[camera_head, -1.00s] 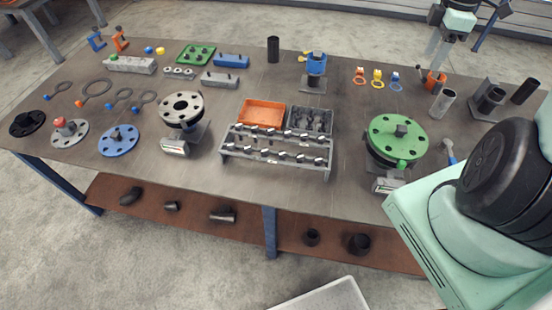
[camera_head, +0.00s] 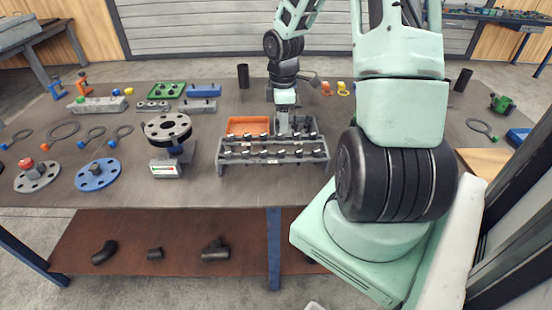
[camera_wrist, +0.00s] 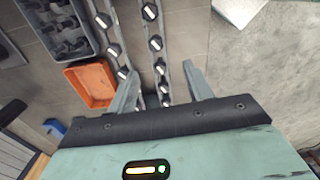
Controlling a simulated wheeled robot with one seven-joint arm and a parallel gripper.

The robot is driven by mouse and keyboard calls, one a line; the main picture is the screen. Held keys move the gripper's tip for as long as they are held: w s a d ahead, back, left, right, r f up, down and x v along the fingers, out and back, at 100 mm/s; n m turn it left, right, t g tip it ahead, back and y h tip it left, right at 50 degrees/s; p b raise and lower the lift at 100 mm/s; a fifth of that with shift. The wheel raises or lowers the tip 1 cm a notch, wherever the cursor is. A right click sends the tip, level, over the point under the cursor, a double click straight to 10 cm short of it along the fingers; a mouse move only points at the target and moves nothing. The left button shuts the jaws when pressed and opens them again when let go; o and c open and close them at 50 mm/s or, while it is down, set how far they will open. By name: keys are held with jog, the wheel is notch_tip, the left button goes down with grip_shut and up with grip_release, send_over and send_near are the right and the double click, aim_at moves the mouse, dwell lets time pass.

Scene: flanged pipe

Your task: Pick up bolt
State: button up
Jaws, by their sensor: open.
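Several dark bolts with pale shanks or tops (camera_head: 299,153) sit in two rows in a grey rack (camera_head: 235,167) on the table. In the wrist view the two rows run away from my gripper, and one bolt (camera_wrist: 159,67) shows between the finger lines. My gripper (camera_wrist: 161,70) is open, with its two fingers apart and nothing held. In the head view my gripper (camera_head: 285,122) points down over the rack's back side. Its fingertips are too small there to tell whether they touch a bolt.
An orange bin (camera_head: 247,125) and a grey bin (camera_wrist: 62,35) of dark parts stand beside the rack. A black flange on a stand (camera_head: 167,128) is left of it. The table front before the rack is clear.

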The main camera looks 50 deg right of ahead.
send_over(281, 152)
jog(key=f, duration=0.6)
jog(key=shift+s+a+f, duration=0.15)
jog(key=shift+s+f, duration=0.1)
jog(key=shift+f, duration=0.05)
jog(key=shift+w+d+f+p, duration=0.15)
jog(key=shift+f+p, duration=0.3)
jog(key=shift+f, duration=0.95)
jog(key=shift+w+d+f+p, duration=0.15)
jog(key=shift+f+p, duration=0.3)
jog(key=shift+f, duration=0.9)
grip_shut()
